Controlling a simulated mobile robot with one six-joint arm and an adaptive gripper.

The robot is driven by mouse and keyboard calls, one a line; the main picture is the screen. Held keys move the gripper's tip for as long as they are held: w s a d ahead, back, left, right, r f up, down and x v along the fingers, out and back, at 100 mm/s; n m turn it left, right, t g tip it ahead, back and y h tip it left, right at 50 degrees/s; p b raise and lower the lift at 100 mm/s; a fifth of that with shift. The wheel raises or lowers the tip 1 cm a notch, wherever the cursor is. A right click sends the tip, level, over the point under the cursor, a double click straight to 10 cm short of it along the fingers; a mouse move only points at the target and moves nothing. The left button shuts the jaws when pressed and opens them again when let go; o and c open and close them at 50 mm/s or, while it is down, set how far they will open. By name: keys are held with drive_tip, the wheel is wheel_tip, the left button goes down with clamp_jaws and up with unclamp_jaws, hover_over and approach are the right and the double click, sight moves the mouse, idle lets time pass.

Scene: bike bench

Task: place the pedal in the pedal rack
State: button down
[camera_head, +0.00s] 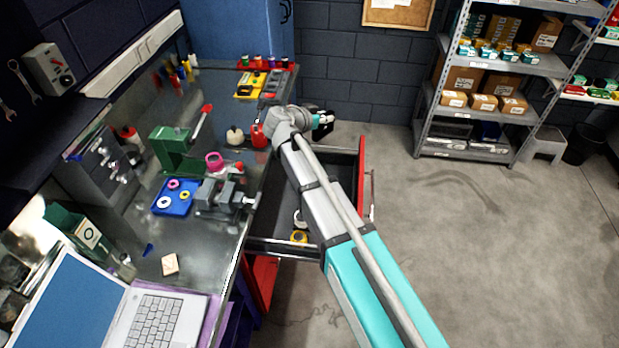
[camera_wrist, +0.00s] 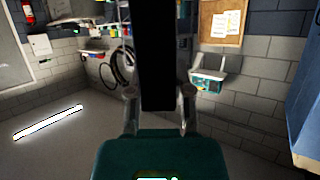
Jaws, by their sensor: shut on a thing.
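My gripper (camera_head: 324,119) is out beyond the bench's front edge, above the far end of the open drawer. In the wrist view my gripper (camera_wrist: 160,92) has its two fingers closed on either side of a long black thing. This black thing, which I take to be the pedal (camera_wrist: 157,45), stands up between the fingers and runs out of the top of the picture. In the head view it is a small dark shape (camera_head: 321,131) at the gripper, partly hidden. I cannot make out the pedal rack for certain in either view.
The open drawer (camera_head: 346,175) juts out under my arm. On the bench (camera_head: 195,262) are a green press (camera_head: 172,150), a grey vise (camera_head: 218,198), a blue tray (camera_head: 163,207), a yellow case (camera_head: 249,86) and a laptop (camera_head: 75,300). Open floor lies right, before shelves (camera_head: 480,157).

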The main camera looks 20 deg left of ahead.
drive_tip(key=shift+f, duration=0.15)
wheel_tip(320, 180, down, 23)
drive_tip(key=w+n+y+b, duration=0.3)
drive_tip(key=n+y+b, duration=0.4)
drive_tip(key=b, duration=1.6)
drive_tip(key=shift+t+y, duration=0.3)
drive_tip(key=shift+y, duration=0.4)
drive_tip(key=w+a+f+b, duration=0.8)
drive_tip(key=w+f+b, duration=0.1)
drive_tip(key=w, duration=0.1)
drive_tip(key=shift+a, duration=0.3)
drive_tip(key=shift+s+r, duration=0.1)
